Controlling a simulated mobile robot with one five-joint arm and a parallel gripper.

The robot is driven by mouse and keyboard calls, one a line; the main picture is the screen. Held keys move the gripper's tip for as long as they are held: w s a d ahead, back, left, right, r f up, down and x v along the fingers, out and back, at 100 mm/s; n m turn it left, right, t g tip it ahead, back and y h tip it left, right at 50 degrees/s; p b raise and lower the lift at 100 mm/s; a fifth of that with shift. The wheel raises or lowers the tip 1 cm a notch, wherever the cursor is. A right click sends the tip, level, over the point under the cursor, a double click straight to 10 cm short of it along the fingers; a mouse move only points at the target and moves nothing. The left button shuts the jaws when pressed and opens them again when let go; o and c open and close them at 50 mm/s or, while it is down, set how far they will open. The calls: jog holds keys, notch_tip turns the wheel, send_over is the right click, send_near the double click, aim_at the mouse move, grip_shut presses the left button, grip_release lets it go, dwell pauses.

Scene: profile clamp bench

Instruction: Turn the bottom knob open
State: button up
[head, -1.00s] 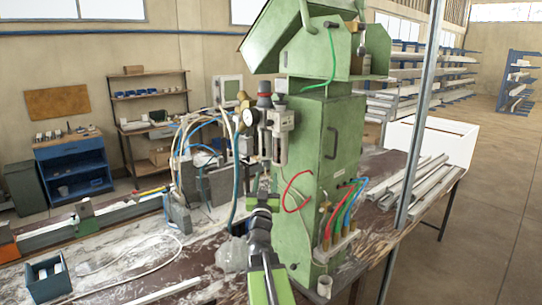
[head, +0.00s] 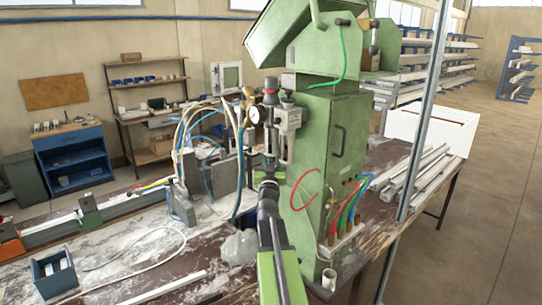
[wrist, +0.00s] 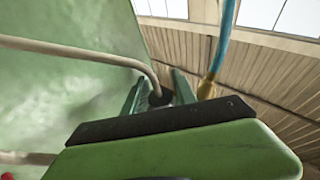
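The air unit (head: 289,121) with its dial gauge (head: 254,116) and dark top knob (head: 271,88) is mounted on the left side of the green machine (head: 315,140). I cannot clearly make out the bottom knob; my gripper (head: 268,168) covers the area under the unit in the head view. In the wrist view two green fingers of my gripper (wrist: 157,92) stand apart. A dark fitting (wrist: 160,98) at the end of a grey pipe (wrist: 90,52) shows between them; I cannot tell if they touch it.
Blue and white hoses (head: 206,135) loop left of the unit. A red hose (head: 303,188) and several coloured hoses (head: 350,205) are on the machine's lower part. A grey post (head: 421,130) stands to the right. A blue bin (head: 52,277) sits on the bench at left.

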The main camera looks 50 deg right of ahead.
grip_shut()
